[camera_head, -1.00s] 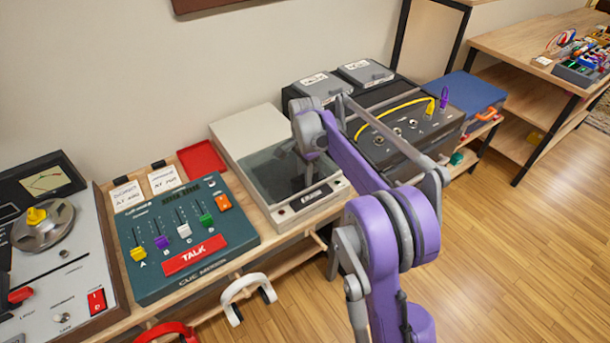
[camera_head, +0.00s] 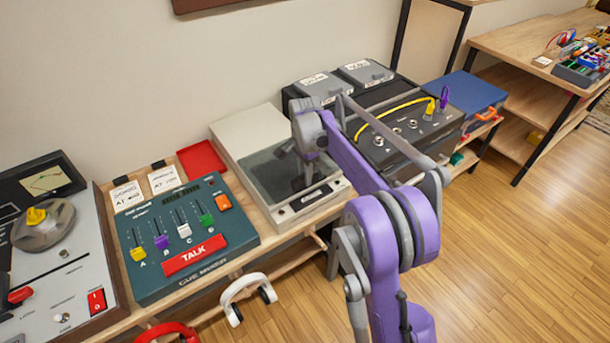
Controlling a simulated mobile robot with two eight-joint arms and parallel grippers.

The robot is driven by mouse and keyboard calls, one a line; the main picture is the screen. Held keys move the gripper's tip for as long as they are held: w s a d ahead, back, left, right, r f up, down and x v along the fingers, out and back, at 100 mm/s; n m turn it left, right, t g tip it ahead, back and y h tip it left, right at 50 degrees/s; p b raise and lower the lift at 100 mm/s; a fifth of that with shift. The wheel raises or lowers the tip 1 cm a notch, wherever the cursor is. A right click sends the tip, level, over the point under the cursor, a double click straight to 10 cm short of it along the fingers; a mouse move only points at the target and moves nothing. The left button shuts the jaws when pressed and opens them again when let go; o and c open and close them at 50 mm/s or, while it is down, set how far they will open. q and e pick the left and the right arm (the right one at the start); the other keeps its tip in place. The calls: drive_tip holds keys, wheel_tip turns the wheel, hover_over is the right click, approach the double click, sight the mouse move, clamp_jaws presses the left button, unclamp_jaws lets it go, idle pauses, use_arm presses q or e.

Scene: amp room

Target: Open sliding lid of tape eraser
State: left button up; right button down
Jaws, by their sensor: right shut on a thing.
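The tape eraser (camera_head: 312,198) is a pale box with an "ERASE" label on its front, standing on the wooden shelf at the middle. Its dark see-through lid (camera_head: 262,172) lies over the front part of the top, with the pale back part (camera_head: 248,127) bare. My right gripper (camera_head: 309,180) reaches down onto the lid from my purple and grey arm. It is shut at the lid, but its fingertips are small and dark, and the exact hold is hard to see. My left gripper is not in view.
A teal cue mixer (camera_head: 150,215) with a red TALK bar stands left of the eraser, with a red tray (camera_head: 202,157) behind it. A dark patch box (camera_head: 405,130) with a yellow cable stands close on the right. White headphones (camera_head: 247,290) hang at the shelf front.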

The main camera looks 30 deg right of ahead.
drive_tip(key=shift+s, duration=0.15)
drive_tip(key=shift+s, duration=0.35)
drive_tip(key=s+d, duration=0.1)
drive_tip(key=s, duration=2.1)
drive_tip(key=shift+s+d+b, duration=0.15)
drive_tip(key=shift+d+b, duration=0.15)
drive_tip(key=shift+d, duration=0.1)
drive_tip(key=c, duration=0.7)
unclamp_jaws()
wheel_tip(320, 180, up, 11)
drive_tip(key=p, duration=0.1)
